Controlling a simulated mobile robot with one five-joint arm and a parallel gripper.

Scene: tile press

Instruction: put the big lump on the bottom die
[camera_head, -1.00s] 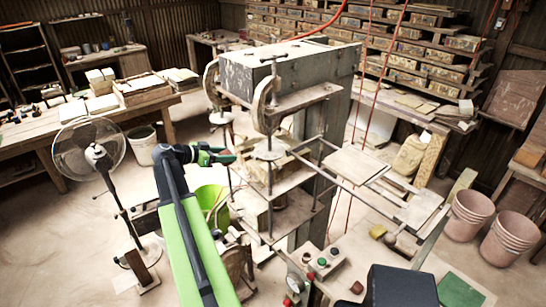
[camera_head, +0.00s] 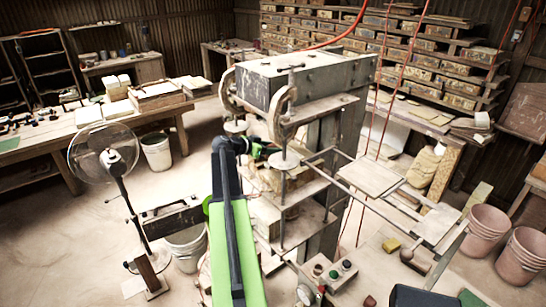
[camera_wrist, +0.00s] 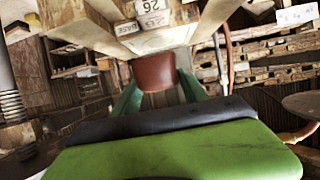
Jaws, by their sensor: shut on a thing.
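My gripper (camera_head: 264,150) reaches into the press opening from the left in the head view. In the wrist view its green fingers (camera_wrist: 128,103) are shut on a reddish-brown lump (camera_wrist: 154,72), held off any surface I can see. In the head view the lump is hidden behind a press rod and its disc. A pale block, apparently the bottom die (camera_head: 262,180), shows in part on the press's lower plate, below my gripper. In the wrist view a pale die block labelled 26 (camera_wrist: 153,12) hangs just above the lump. The gap between lump and bottom die cannot be judged.
The press (camera_head: 310,80) has upright rods close around my gripper. A slatted side frame (camera_head: 375,180) juts out right. A control box (camera_head: 335,272) stands in front. A fan (camera_head: 105,160) and white bucket (camera_head: 187,245) stand left. Pink buckets (camera_head: 520,255) stand right.

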